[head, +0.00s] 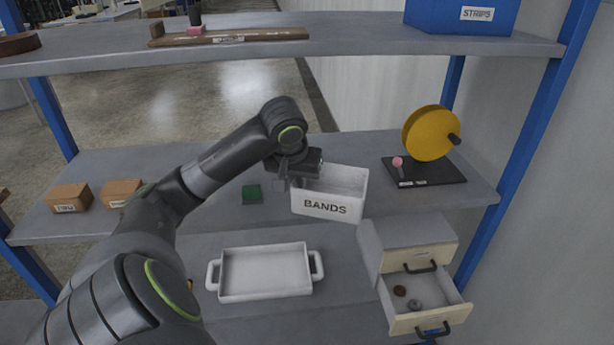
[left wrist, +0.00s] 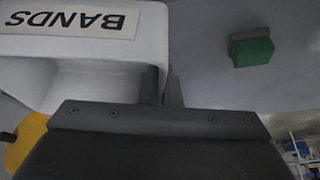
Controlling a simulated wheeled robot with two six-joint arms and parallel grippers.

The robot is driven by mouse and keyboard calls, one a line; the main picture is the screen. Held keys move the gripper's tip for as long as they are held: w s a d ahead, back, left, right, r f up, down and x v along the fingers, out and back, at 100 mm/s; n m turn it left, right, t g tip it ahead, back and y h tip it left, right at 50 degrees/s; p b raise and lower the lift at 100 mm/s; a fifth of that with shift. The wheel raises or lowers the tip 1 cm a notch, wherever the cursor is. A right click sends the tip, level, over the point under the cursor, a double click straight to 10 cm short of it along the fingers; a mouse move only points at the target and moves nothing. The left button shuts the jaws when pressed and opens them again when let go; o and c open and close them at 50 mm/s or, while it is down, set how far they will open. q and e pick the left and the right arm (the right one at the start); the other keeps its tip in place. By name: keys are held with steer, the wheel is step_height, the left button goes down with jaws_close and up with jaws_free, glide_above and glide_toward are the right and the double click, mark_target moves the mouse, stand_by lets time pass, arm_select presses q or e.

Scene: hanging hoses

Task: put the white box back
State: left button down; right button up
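The white box (head: 326,207), open at the top and labelled BANDS, is at the front of the middle shelf in the head view, slightly tilted. I cannot tell whether its bottom touches the shelf. My left gripper (head: 284,181) is at the box's left wall. In the left wrist view the two fingers (left wrist: 162,88) stand close together on either side of that wall, and the box (left wrist: 115,48) fills the upper left with its label upside down. The gripper looks shut on the wall. My right gripper is in neither view.
A green block (head: 252,194) lies left of the box. Two brown boxes (head: 69,198) stand further left; a yellow reel (head: 430,134) on a black base stands right. Below are a white tray (head: 265,271) and a drawer unit (head: 408,240) with its lower drawer open.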

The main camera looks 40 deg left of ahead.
arm_select(q)
steer(key=w+a, duration=0.2)
steer(key=w, duration=0.3)
steer(key=shift+w+a+r, duration=0.1)
steer(key=shift+w+a, duration=0.05)
steer(key=shift+a, duration=0.25)
steer(key=shift+w+a, duration=0.25)
steer(key=shift+w, duration=0.1)
step_height(320, 180, down, 4)
steer(key=shift+r+p, duration=0.2)
steer(key=shift+p, duration=0.15)
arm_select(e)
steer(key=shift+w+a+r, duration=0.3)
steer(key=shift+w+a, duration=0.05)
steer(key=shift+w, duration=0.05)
arm_select(q)
steer(key=c, duration=1.6)
jaws_free()
steer(key=shift+f, duration=0.1)
steer(key=shift+c, duration=0.2)
steer(key=v, duration=0.7)
steer(key=shift+s+d+r, duration=0.1)
steer(key=shift+r, duration=0.25)
